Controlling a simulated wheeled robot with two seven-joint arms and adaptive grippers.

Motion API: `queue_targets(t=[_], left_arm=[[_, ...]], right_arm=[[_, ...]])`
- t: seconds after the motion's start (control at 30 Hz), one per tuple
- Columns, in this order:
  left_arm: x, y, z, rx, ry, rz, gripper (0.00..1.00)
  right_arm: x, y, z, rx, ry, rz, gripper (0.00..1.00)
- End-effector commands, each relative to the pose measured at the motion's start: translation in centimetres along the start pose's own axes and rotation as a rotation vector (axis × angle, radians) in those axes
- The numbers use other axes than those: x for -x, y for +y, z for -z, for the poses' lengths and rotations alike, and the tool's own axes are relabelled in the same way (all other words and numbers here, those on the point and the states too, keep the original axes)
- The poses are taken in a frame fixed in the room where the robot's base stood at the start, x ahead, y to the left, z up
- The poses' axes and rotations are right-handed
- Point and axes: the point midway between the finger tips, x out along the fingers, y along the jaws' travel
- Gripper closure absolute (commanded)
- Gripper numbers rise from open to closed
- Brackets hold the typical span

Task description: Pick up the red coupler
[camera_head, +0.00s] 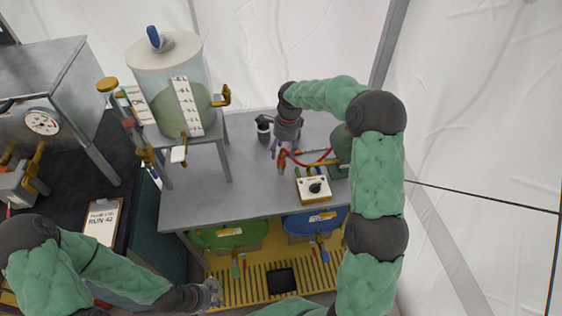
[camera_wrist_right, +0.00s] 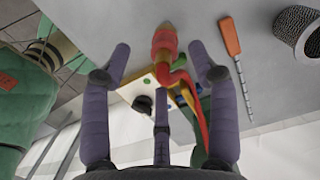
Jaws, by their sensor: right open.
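The red coupler (camera_head: 283,160) is above or on the grey table, below my right gripper (camera_head: 288,143). In the right wrist view the coupler (camera_wrist_right: 164,42) is red with an orange-brown end and a red hose running from it. My right gripper (camera_wrist_right: 161,62) is open, with the coupler between and slightly beyond its purple fingertips; I see no grip on it. My left gripper (camera_head: 210,292) is low in the head view, in front of the yellow slatted platform and far from the coupler; its finger state is unclear.
A box with a black knob (camera_head: 314,190) stands close to the coupler. A dark cup (camera_head: 264,130) and an orange-handled tool (camera_wrist_right: 230,38) are nearby. A clear tank (camera_head: 165,65) stands at the left. The table's front left is bare.

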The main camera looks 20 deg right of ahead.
Motion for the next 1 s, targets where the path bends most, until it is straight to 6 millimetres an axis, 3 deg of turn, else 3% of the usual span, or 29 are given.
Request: queue_targets(t=[0.17, 0.43, 0.7, 0.73, 0.93, 1.0], left_arm=[[-0.5, -0.2, 0.0, 0.000, 0.000, 0.000, 0.60], [-2.1, -0.8, 0.1, 0.000, 0.000, 0.000, 0.60], [-2.1, -0.7, 0.1, 0.000, 0.000, 0.000, 0.60], [-2.1, -0.7, 0.1, 0.000, 0.000, 0.000, 0.60], [-2.1, -0.8, 0.1, 0.000, 0.001, 0.000, 0.60], [-2.1, -0.8, 0.1, 0.000, 0.001, 0.000, 0.60]], right_arm=[[-1.2, -0.2, 0.1, 0.000, 0.000, 0.002, 0.40], [-4.8, -0.4, 0.4, 0.000, 0.000, 0.001, 0.40], [-5.2, -0.4, 0.4, 0.000, 0.000, 0.002, 0.40], [-5.2, -0.4, 0.4, -0.001, -0.001, 0.002, 0.43], [-5.2, -0.4, 0.3, -0.001, -0.001, 0.002, 0.98], [-5.2, -0.4, 0.3, 0.000, -0.001, 0.002, 0.98]])
